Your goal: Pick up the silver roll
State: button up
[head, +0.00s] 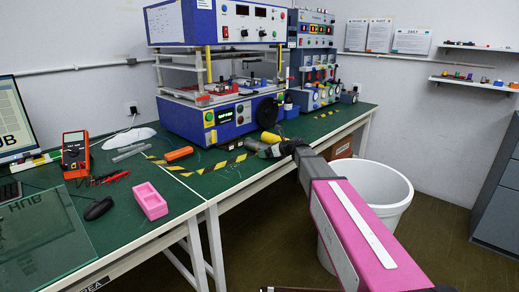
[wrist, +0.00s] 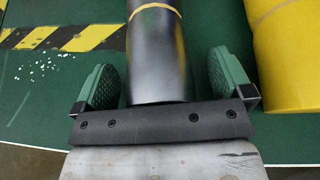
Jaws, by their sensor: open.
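The silver roll (wrist: 157,55) is a dark, shiny grey cylinder with a thin orange band near its far end. In the wrist view it lies lengthwise between the two green pads of my gripper (wrist: 163,76), with a visible gap on each side. My gripper is open around it and not closed on it. In the head view my gripper (head: 266,151) is low over the front edge of the green bench, and the roll is small and partly hidden there.
A yellow roll (wrist: 283,50) lies close to the right finger. Yellow-black tape (wrist: 60,37) marks the bench at left. A blue test machine (head: 222,118) stands behind. A white bin (head: 382,190) stands on the floor beside the bench. An orange block (head: 178,154) lies left.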

jog(key=shift+c, duration=0.3)
jog(key=c, duration=0.9)
jog(key=shift+c, duration=0.2)
